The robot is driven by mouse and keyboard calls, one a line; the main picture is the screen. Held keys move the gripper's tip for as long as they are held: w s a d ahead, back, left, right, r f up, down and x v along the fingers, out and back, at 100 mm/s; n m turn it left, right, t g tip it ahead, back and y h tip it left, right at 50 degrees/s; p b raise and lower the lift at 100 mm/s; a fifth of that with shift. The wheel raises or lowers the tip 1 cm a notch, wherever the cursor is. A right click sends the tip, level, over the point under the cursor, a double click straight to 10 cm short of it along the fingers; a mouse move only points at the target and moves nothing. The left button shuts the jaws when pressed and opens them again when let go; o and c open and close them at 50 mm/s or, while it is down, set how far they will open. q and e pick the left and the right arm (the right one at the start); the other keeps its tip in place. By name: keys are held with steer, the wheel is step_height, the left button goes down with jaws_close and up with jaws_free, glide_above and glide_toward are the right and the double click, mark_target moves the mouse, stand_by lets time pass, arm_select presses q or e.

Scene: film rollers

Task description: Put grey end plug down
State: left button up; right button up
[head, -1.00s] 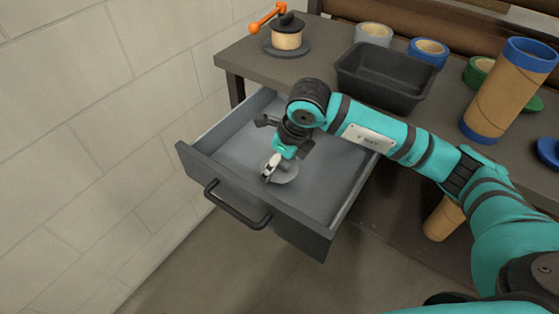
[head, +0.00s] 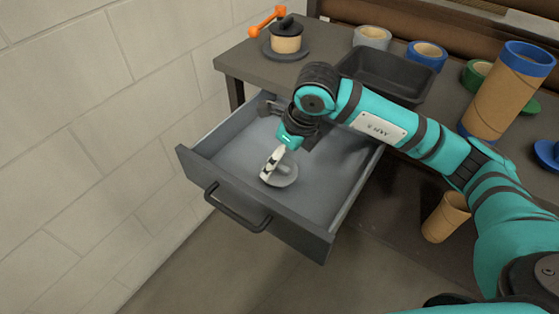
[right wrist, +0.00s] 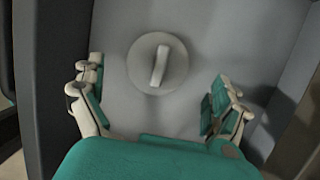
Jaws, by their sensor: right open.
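The grey end plug (head: 285,176) is a round disc with a raised bar handle. It lies in the open grey drawer (head: 330,236), on its floor toward the front. In the right wrist view the plug (right wrist: 158,63) lies flat, between and a little beyond the fingertips, with clear space on both sides. My right gripper (head: 273,163) is above the plug; its fingers (right wrist: 158,97) are spread wide and hold nothing. In the head view the gripper hides part of the plug. My left gripper is not in view.
The drawer has a dark bar handle (head: 238,208) in front. On the bench above are a dark tray (head: 345,62), a tall brown roll with blue ends (head: 503,95), several tape rolls and a crank device (head: 286,38). A brown tube (head: 446,217) stands below the bench.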

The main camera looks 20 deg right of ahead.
mark_target(291, 178)
arm_select(q)
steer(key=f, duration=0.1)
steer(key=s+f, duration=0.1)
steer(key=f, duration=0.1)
steer(key=shift+p, duration=0.35)
arm_select(e)
steer(key=v, duration=0.7)
steer(key=shift+r, duration=0.3)
steer(key=shift+s, duration=0.1)
steer(key=shift+c, duration=0.3)
